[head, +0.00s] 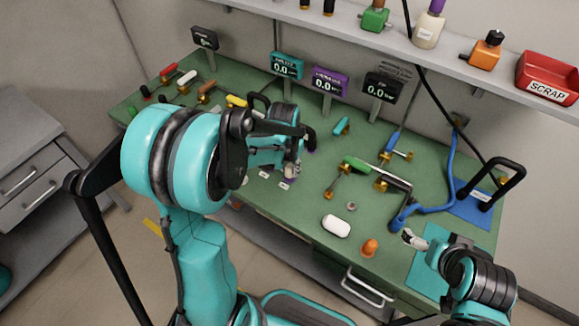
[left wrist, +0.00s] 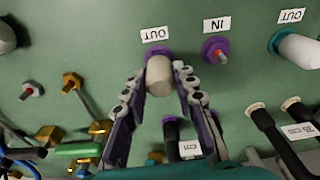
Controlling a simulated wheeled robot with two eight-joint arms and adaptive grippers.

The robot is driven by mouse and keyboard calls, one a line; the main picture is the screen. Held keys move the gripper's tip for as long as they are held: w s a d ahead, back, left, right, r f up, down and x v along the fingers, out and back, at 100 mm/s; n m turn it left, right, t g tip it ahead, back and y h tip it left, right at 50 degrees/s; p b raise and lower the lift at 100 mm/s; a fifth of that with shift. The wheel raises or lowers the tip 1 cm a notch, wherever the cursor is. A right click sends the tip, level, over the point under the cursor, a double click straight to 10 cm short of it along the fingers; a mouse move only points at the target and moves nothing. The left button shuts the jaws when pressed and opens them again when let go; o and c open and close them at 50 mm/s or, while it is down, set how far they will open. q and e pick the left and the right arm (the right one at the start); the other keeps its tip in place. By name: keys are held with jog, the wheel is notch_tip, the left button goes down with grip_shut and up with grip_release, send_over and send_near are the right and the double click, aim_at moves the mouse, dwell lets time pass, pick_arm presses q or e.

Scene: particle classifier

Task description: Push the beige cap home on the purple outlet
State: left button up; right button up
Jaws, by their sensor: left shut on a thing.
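The beige cap (left wrist: 159,77) sits between the fingertips of my left gripper (left wrist: 161,84) in the left wrist view, and the fingers are shut on it. The purple outlet (left wrist: 154,53) shows as a purple ring just behind the cap, under an OUT label. The cap lines up with the ring and looks to be at it; how deep it sits I cannot tell. In the head view my left gripper (head: 291,169) is low over the bench, and the cap is hard to make out there. My right gripper (head: 412,239) is at the bench's front right; its finger gap is unclear.
A purple IN port (left wrist: 215,50) is right of the outlet, and a white-capped OUT port (left wrist: 299,49) is further right. Black-handled parts (left wrist: 172,137) lie close to my left fingers. In the head view, a green-handled tool (head: 358,165) and a white rounded object (head: 336,226) lie to the right.

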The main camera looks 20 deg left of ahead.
pick_arm(q)
jog(key=shift+f, duration=0.45)
jog(key=o, duration=1.1)
jog(key=shift+r, duration=0.15)
jog(key=r, duration=0.4)
jog(key=s+r, duration=0.1)
jog(key=r, duration=0.6)
jog(key=shift+s+r, duration=0.25)
jog(key=shift+r, duration=0.1)
jog(key=s+d+t, duration=0.2)
jog(key=s, duration=0.2)
jog(key=s+d+t, duration=0.2)
jog(key=s, duration=0.2)
jog(key=s+d+r+n+t, duration=0.1)
jog(key=s+d, duration=0.1)
jog(key=s, duration=0.2)
jog(key=shift+s+t, duration=0.3)
jog(key=shift+t, duration=0.1)
